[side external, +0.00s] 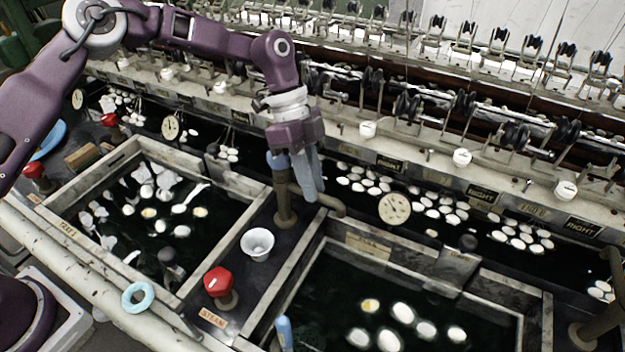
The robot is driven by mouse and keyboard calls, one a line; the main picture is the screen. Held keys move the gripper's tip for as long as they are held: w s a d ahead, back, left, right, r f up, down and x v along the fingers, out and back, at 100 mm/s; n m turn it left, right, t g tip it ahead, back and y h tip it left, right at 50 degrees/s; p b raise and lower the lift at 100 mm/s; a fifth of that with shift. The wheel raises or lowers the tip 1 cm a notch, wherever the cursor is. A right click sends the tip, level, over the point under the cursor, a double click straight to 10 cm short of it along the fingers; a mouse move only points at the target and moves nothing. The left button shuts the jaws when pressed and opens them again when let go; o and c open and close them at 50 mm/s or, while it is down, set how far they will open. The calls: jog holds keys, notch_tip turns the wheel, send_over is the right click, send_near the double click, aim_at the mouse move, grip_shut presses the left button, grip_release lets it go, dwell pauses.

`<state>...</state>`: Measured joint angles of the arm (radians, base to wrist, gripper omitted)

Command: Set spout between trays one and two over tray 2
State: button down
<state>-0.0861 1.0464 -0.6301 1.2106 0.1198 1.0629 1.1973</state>
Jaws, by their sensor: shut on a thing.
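The spout (331,200) is a brown pipe on a post (285,212) between the two trays. Its curved arm points right, with its end near the back left corner of tray 2 (480,290). Tray 1 (215,268) is the framed dark basin on the left, holding several white cocoons. Tray 2, on the right, also holds cocoons in dark water. My gripper (312,190) points down at the spout arm, its blue-grey fingers shut on it. The fingers hide part of the pipe, and the exact contact is hard to see.
A white cup (257,243) and a red steam knob (218,282) stand between the trays. A round dial (394,208) is behind tray 2. A light blue ring (137,297) lies on the front edge. The reeling machine (460,90) runs along the back.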

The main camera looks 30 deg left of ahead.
jog(key=c, duration=1.4)
grip_release()
jog(key=shift+o, duration=0.2)
jog(key=v, duration=0.7)
